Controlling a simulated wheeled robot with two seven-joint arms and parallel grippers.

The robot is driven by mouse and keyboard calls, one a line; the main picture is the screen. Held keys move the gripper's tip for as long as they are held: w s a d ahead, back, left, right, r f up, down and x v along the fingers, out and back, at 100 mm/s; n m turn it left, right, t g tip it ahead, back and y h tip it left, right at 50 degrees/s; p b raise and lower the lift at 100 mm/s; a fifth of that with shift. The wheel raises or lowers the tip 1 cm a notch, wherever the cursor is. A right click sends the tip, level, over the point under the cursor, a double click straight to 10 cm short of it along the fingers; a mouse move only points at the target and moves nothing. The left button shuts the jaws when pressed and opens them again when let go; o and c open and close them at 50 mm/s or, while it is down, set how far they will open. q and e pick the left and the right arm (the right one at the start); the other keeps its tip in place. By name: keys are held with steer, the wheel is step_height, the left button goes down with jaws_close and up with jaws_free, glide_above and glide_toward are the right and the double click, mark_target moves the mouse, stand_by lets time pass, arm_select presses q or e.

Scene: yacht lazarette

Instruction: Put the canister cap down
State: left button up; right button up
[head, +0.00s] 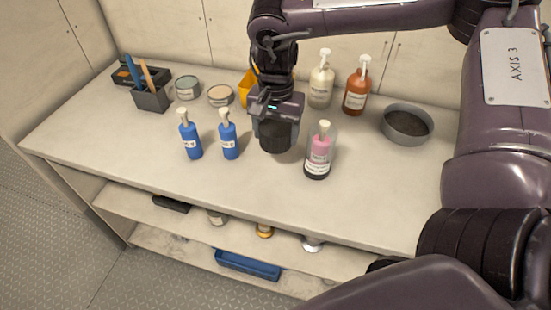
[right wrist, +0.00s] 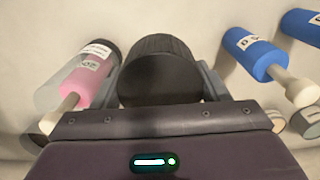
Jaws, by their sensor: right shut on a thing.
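The black canister cap (head: 277,138), round and ribbed, is between the fingers of my right gripper (head: 276,112). The gripper is shut on it and points down over the middle of the worktop. In the right wrist view the cap (right wrist: 160,70) sits between the two fingers. I cannot tell whether its underside touches the worktop. A clear canister (head: 319,158) with a dark base and a pink bottle inside stands upright just right of the cap. It also shows left of the cap in the right wrist view (right wrist: 58,92). My left gripper is not in view.
Two blue bottles (head: 190,139) (head: 229,139) stand left of the cap. Behind are tins (head: 220,95), a yellow item (head: 246,88), cream (head: 321,84) and amber (head: 357,90) pump bottles. A grey bowl (head: 407,124) is right. The worktop's (head: 240,185) front strip is clear.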

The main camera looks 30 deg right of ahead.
mark_target(275, 126)
step_height(275, 126, down, 4)
steer(key=shift+f, duration=0.25)
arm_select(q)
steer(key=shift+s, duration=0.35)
arm_select(e)
steer(key=shift+f, duration=1.75)
steer(key=shift+f, duration=0.45)
steer(key=o, duration=1.2)
steer(key=shift+c, duration=0.2)
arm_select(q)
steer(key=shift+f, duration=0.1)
arm_select(e)
steer(key=shift+r, duration=0.1)
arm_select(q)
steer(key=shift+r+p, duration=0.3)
arm_select(e)
step_height(275, 126, up, 13)
steer(key=shift+f, duration=0.1)
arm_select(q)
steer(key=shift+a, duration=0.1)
arm_select(e)
steer(key=shift+a, duration=0.1)
